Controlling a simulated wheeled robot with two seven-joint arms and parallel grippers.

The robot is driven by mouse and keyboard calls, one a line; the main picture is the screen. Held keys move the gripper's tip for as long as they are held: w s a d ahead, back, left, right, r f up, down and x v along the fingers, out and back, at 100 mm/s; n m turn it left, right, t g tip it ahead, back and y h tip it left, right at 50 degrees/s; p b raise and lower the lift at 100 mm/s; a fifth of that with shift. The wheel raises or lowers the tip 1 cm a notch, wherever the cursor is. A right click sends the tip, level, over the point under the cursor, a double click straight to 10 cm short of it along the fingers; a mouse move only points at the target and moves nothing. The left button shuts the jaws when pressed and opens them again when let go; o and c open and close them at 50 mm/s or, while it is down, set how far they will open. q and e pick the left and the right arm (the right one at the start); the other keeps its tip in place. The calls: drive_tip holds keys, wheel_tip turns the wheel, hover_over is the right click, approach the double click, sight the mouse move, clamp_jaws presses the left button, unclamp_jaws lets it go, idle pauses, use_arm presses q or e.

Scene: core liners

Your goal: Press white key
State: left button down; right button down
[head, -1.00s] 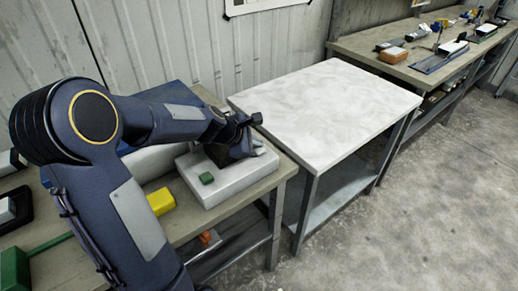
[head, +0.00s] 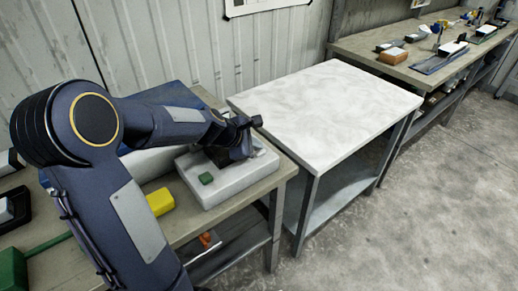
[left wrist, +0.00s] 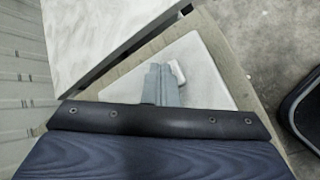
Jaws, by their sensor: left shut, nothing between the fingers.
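The white key (left wrist: 177,72) is a small raised block on a pale grey box (left wrist: 205,88). In the head view the box (head: 225,186) sits on the workbench, with a green key (head: 206,178) at its near left. My left gripper (left wrist: 161,80) is shut and empty. It is over the box, with its fingertips just left of the white key in the left wrist view; I cannot tell whether they touch. In the head view my left gripper (head: 243,150) hides part of the box top. My right gripper is not in view.
A yellow block (head: 160,201) lies on the bench left of the box. A white-topped table (head: 325,108) stands to the right, with bare surface. Another bench (head: 425,60) with several small items is at the far right. Concrete floor is clear in front.

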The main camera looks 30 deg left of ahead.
sight(256, 152)
use_arm(q)
drive_tip(key=shift+r+p, duration=0.9)
wheel_tip(256, 152, up, 5)
drive_tip(key=p, duration=0.5)
drive_tip(key=shift+r, duration=0.1)
idle(0.4)
